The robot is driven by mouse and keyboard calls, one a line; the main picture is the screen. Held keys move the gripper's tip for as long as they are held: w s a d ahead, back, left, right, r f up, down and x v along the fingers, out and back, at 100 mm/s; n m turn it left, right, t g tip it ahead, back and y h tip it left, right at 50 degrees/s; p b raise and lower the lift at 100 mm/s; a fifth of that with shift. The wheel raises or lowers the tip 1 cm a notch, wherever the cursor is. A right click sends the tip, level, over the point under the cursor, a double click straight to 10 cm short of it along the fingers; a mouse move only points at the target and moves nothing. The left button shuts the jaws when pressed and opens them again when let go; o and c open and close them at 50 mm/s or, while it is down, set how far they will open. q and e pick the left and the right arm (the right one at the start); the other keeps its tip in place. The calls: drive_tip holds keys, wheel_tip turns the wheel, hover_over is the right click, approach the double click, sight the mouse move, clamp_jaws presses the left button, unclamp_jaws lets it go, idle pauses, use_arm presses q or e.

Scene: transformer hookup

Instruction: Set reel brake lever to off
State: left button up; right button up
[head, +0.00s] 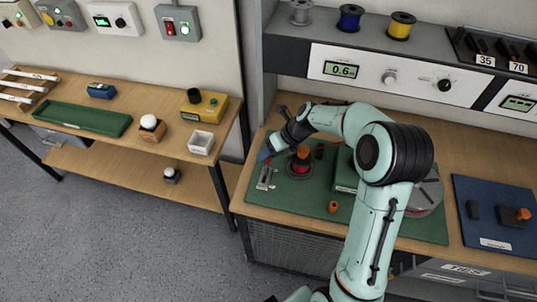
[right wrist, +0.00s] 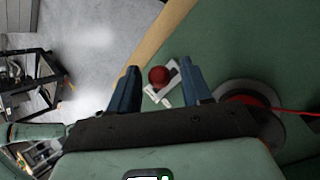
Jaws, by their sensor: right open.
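The brake lever shows in the right wrist view as a red ball knob (right wrist: 159,75) on a pale metal bracket (right wrist: 163,94). The bracket also shows in the head view (head: 265,178), on the green mat left of the reel. My right gripper (right wrist: 158,70) is open, with its two blue fingers on either side of the knob in the picture. I cannot tell whether they touch it. In the head view the right gripper (head: 270,150) is over the mat's left end. The reel (head: 300,168) has red wire and a dark flange. My left gripper is out of view.
The green mat (head: 300,198) lies on the wooden bench, with a small orange part (head: 333,207) on it. A blue mat (head: 490,225) lies at right. A shelf with wire spools (head: 350,18) and instruments (head: 365,72) stands behind. A second bench (head: 150,155) is at left.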

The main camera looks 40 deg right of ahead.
drive_tip(key=shift+w+a+f, duration=0.2)
drive_tip(key=shift+f, duration=0.1)
clamp_jaws()
drive_tip(key=shift+d, duration=0.1)
